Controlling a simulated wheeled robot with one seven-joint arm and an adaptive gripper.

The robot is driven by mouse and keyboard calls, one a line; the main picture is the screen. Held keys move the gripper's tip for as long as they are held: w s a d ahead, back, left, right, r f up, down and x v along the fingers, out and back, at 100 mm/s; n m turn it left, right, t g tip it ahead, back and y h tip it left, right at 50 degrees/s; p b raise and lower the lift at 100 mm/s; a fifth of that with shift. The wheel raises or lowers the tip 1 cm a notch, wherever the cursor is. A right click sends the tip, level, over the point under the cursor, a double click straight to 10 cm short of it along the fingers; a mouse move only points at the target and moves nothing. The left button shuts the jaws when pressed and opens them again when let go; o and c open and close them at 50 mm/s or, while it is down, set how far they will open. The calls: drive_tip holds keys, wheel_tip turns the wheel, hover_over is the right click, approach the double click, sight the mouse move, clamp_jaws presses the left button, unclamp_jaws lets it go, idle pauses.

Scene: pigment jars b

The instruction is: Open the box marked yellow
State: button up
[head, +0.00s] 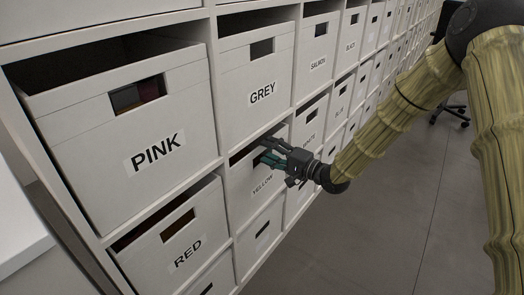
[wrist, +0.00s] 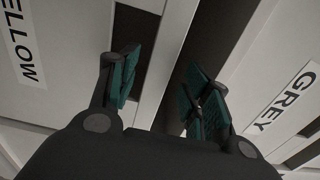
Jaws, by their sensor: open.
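The white box marked YELLOW (head: 243,186) sits in the shelf's second row, below the GREY box. Its label also shows on the box front in the wrist view (wrist: 60,72). My gripper (head: 266,151) is open at the box's upper front. In the wrist view, the teal fingers (wrist: 164,90) stand on either side of the box's pale top rim strip. The left finger lies over the dark handle slot, the right finger over the dark gap above the rim. I cannot tell whether either finger touches the box. The box appears shut in its bay.
The GREY box (head: 256,85) is directly above, with the PINK box (head: 130,130) to its left and the RED box (head: 185,250) at lower left. More labelled boxes run along the shelf to the right. The grey floor (head: 385,215) in front is clear; a chair (head: 452,112) stands at far right.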

sight(263, 148)
drive_tip(key=shift+x, duration=1.7)
clamp_jaws()
